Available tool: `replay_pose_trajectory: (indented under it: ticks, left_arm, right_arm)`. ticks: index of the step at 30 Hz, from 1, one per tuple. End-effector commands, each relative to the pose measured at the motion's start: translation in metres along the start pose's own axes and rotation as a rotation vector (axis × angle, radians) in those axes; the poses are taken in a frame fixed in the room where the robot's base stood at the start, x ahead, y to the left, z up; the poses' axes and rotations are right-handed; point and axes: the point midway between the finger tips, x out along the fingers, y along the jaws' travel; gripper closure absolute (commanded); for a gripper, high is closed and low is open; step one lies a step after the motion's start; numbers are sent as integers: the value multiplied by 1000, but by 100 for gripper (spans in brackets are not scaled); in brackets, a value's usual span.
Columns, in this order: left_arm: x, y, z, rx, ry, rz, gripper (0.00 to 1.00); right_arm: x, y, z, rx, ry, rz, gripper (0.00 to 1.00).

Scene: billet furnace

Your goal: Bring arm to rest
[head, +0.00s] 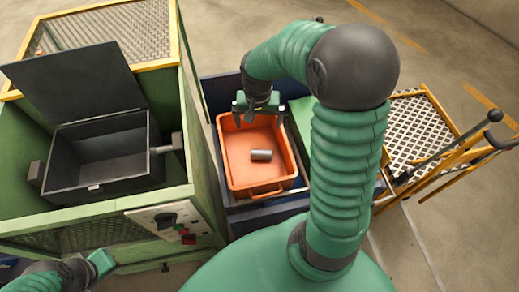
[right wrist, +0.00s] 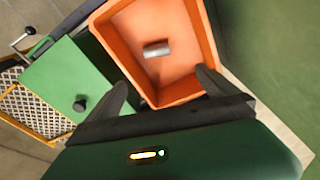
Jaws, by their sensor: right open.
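My right arm arches across the middle of the head view. Its right gripper (head: 257,116) is over the far end of an orange bin (head: 232,184). In the right wrist view the fingers of the right gripper (right wrist: 163,82) are spread apart with nothing between them. A short grey metal cylinder (head: 261,155) lies on its side on the bin floor, apart from the fingers; it also shows in the right wrist view (right wrist: 157,49). Part of my left arm shows at the bottom left, with a green end piece of the left gripper (head: 101,263); its fingers are not clear.
A green furnace cabinet (head: 203,190) stands on the left, its dark box (head: 100,178) open with the lid (head: 75,82) raised. A control panel (head: 165,218) faces front. A yellow-framed mesh cart (head: 425,130) with levers stands right. Open floor lies beyond.

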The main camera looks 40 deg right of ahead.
Motion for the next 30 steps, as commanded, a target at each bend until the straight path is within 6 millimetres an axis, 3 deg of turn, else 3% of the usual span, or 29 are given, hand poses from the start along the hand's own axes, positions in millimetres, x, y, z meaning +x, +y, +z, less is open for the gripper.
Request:
replay_pose_trajectory:
  ticks: [1, 6, 22, 25, 30]
  left_arm:
    - [-6, 0, -2, 0, 0, 0, 100]
    - [-11, 0, -3, 0, 0, 0, 100]
    - [-17, 0, -4, 0, -1, 0, 100]
    - [-51, 0, -12, 0, -1, 0, 100]
    - [-115, 0, -28, 0, 1, 0, 100]
  right_arm:
    - [-16, 0, -2, -1, 5, -1, 2]
    - [-39, 0, 0, 0, 1, 1, 2]
    - [-49, -4, 3, -21, 2, -2, 2]
    - [-77, -24, 28, -167, 16, -27, 2]
    - [-125, -56, 102, -562, 71, -98, 2]
